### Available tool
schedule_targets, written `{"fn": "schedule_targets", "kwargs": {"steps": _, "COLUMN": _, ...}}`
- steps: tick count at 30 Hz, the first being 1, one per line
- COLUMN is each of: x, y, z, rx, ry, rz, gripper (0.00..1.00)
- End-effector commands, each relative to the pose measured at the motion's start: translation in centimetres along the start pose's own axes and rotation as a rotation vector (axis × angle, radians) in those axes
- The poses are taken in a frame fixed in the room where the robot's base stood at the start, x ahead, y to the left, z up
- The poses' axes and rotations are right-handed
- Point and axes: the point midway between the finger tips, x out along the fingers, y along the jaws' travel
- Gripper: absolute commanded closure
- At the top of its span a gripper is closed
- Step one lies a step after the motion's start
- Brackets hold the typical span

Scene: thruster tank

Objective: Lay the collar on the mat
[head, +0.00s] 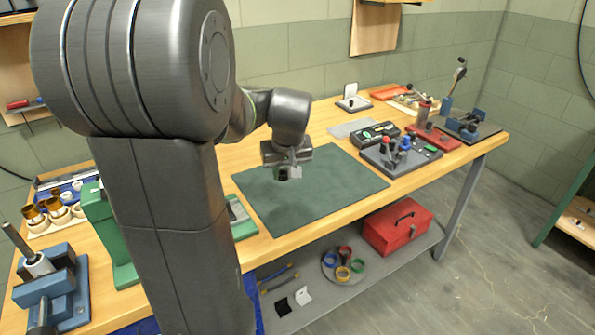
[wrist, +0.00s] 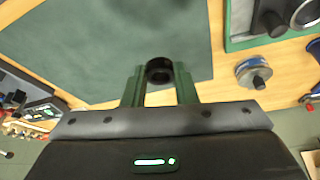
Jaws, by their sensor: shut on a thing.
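A dark ring-shaped collar (wrist: 160,70) sits between the two green fingers of my gripper (wrist: 160,84) in the wrist view. The fingers are shut on it, with its round opening facing the camera. In the head view my gripper (head: 289,174) hangs over the back left part of the dark green mat (head: 330,200), and the collar is a small dark shape (head: 282,173) at the fingertips. The collar looks raised above the mat; the exact gap is hard to tell. The mat lies flat and bare, and shows in the wrist view (wrist: 80,45) too.
Right of the mat stands a dark block with coloured knobs (head: 400,155). A green fixture (head: 242,218) lies at its left edge, partly hidden by my arm. A blue vise (head: 55,290) stands front left. A red toolbox (head: 397,227) sits on the lower shelf (head: 300,312).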

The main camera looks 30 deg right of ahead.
Motion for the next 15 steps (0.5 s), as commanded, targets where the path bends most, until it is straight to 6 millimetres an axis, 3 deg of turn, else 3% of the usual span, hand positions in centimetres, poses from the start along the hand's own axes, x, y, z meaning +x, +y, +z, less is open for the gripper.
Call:
{"fn": "schedule_targets", "kwargs": {"steps": 4, "x": 0.5, "y": 0.4, "z": 0.7, "rx": 0.0, "ry": -0.003, "rz": -0.001, "gripper": 0.96}}
{"fn": "schedule_targets", "kwargs": {"steps": 10, "x": 3.9, "y": 0.4, "z": 2.2, "rx": -0.001, "ry": -0.004, "rz": -0.002, "gripper": 0.96}}
{"fn": "schedule_targets", "kwargs": {"steps": 15, "x": 5.4, "y": 0.4, "z": 2.7, "rx": -0.001, "ry": -0.001, "rz": 0.0, "gripper": 0.96}}
